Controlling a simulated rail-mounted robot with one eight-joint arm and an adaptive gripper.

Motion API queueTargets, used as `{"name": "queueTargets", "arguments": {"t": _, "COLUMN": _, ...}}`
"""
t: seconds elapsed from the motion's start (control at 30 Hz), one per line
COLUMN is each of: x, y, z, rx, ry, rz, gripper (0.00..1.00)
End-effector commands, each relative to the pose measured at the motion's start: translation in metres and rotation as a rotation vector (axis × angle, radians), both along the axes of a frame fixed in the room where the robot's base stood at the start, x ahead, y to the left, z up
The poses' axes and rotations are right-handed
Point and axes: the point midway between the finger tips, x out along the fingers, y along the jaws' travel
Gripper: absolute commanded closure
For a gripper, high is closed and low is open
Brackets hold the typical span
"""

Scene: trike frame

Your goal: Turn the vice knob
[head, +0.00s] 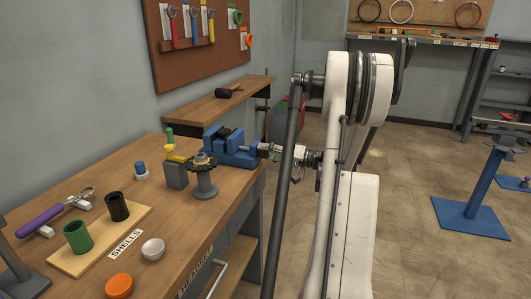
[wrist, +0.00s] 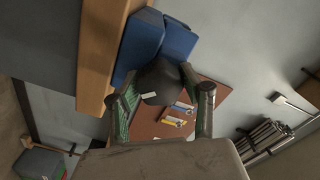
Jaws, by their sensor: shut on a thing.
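The blue vice (head: 232,148) sits at the far right end of the wooden workbench. In the wrist view the vice body (wrist: 155,40) is a blue block behind the knob. The dark vice knob (wrist: 162,80) lies between the two fingers of my gripper (wrist: 166,92). My gripper (head: 270,149) reaches the vice from the right in the head view and is shut on the knob. In the head view the knob is hard to make out at the fingers. The wrist view is strongly tilted.
A grey post with a dark toothed ring (head: 204,178) and a grey block (head: 176,175) stand near the vice. A shells board (head: 100,238) with green and black cups lies nearer. A wall shelf (head: 215,100) is behind. Open floor lies right of the bench.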

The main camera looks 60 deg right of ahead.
Motion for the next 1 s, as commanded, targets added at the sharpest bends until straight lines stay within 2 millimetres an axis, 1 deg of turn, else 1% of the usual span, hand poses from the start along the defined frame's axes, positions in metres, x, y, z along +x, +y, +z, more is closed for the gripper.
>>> {"name": "queueTargets", "arguments": {"t": 0.7, "x": -0.0008, "y": -0.0012, "z": 0.0002, "rx": -0.001, "ry": -0.001, "rz": -0.003, "gripper": 0.86}}
{"name": "queueTargets", "arguments": {"t": 0.73, "x": -0.0008, "y": -0.0013, "z": 0.0002, "rx": -0.001, "ry": -0.001, "rz": -0.003, "gripper": 0.58}}
{"name": "queueTargets", "arguments": {"t": 0.87, "x": -0.0007, "y": -0.0010, "z": 0.0002, "rx": -0.001, "ry": 0.000, "rz": -0.002, "gripper": 0.41}}
{"name": "queueTargets", "arguments": {"t": 1.0, "x": -0.0004, "y": -0.0006, "z": 0.0001, "rx": -0.001, "ry": 0.000, "rz": -0.001, "gripper": 0.40}}
